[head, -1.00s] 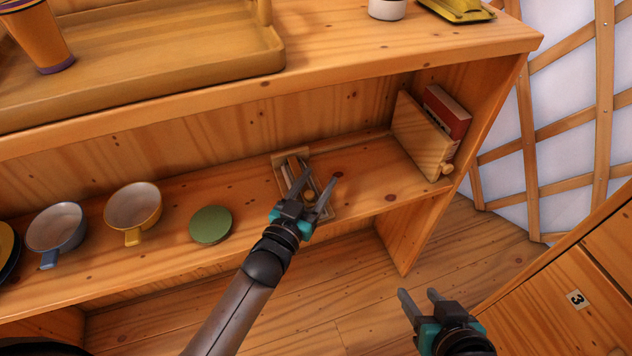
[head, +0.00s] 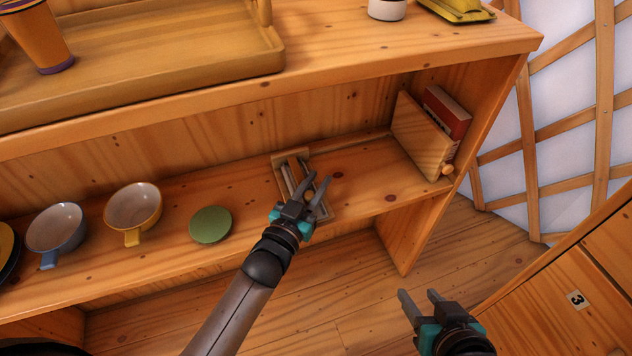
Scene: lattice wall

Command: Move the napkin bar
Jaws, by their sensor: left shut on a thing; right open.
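A small wooden napkin holder (head: 290,153) lies on the lower shelf, right of the green disc, with pale strips inside it. The napkin bar (head: 297,171) appears as a wooden strip in the holder, partly hidden by my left gripper. My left gripper (head: 318,177) reaches over the front of the holder and is shut on the napkin bar; the contact itself is hard to see. My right gripper (head: 418,293) is open and empty, low in front of the shelf.
On the lower shelf (head: 360,178) stand a green disc (head: 210,225), a yellow cup (head: 133,208) and a blue cup (head: 57,229) to the left. A wooden board (head: 420,138) and red book (head: 447,112) stand at the right.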

